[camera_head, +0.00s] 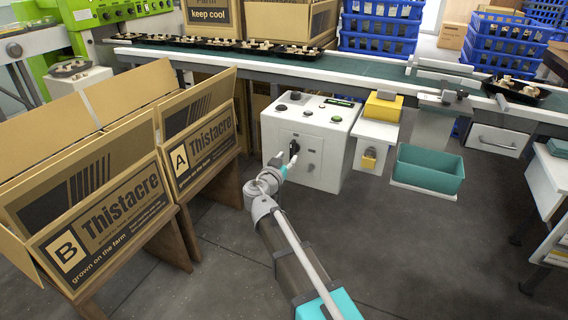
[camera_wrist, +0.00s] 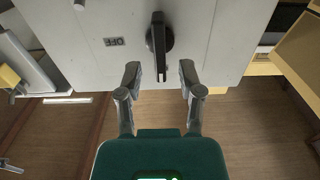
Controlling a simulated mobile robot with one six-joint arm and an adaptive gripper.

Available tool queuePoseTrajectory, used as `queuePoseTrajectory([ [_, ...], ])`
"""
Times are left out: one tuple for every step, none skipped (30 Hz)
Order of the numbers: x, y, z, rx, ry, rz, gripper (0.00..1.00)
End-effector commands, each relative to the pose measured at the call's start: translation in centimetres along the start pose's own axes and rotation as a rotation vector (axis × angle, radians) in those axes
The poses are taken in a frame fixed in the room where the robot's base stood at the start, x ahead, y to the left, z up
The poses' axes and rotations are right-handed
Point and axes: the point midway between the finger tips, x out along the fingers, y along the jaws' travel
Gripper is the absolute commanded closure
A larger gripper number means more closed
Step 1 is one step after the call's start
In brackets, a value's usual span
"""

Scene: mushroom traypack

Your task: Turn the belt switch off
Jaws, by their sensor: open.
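The belt switch (camera_wrist: 159,45) is a black rotary knob with a long handle on the front of a pale grey control box (camera_wrist: 210,35). Its handle lies upright in the wrist view, and an upside-down OFF label (camera_wrist: 114,42) sits to its left there. In the head view the switch (camera_head: 294,147) is on the front of the box (camera_head: 330,135), partly behind my gripper (camera_head: 289,160). My gripper (camera_wrist: 160,72) is open, its fingers on either side of the handle's end in the wrist view. I see a gap on both sides and no contact.
Thistacre cartons marked A (camera_head: 200,145) and B (camera_head: 95,220) stand left of the box. A yellow bin (camera_head: 383,107) and a teal tray (camera_head: 430,165) are to its right. The conveyor belt (camera_head: 270,58) with mushroom trays runs behind. Floor in front is clear.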

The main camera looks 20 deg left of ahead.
Motion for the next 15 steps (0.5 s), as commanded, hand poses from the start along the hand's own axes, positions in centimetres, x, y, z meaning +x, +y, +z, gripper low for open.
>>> queuePoseTrajectory([
  [0.6, -0.1, 0.0, 0.0, 0.0, 0.0, 0.51],
  [0.8, -0.1, 0.0, 0.0, 0.0, 0.0, 0.51],
  [1.2, -0.1, 0.0, 0.0, 0.0, 0.0, 0.51],
  [1.4, -0.1, 0.0, 0.0, 0.0, 0.0, 0.51],
  [1.6, -0.1, 0.0, 0.0, 0.0, 0.001, 0.51],
  [1.9, -0.1, 0.0, 0.0, 0.0, 0.001, 0.51],
  [2.2, 0.0, 0.0, 0.0, 0.0, 0.001, 0.51],
  [2.4, -0.1, 0.0, 0.0, 0.0, 0.001, 0.51],
  [2.6, -0.1, 0.0, 0.0, 0.0, 0.001, 0.51],
  [2.8, -0.1, 0.0, 0.0, 0.0, 0.001, 0.51],
  [2.9, -0.1, 0.0, 0.0, 0.0, 0.0, 0.51],
  [3.1, -0.1, 0.0, 0.0, 0.0, 0.0, 0.51],
  [3.2, -0.1, 0.0, 0.0, 0.0, 0.0, 0.51],
  [3.3, -0.1, 0.0, 0.0, 0.0, 0.0, 0.51],
  [3.4, 0.0, 0.0, 0.0, 0.0, -0.001, 0.51],
])
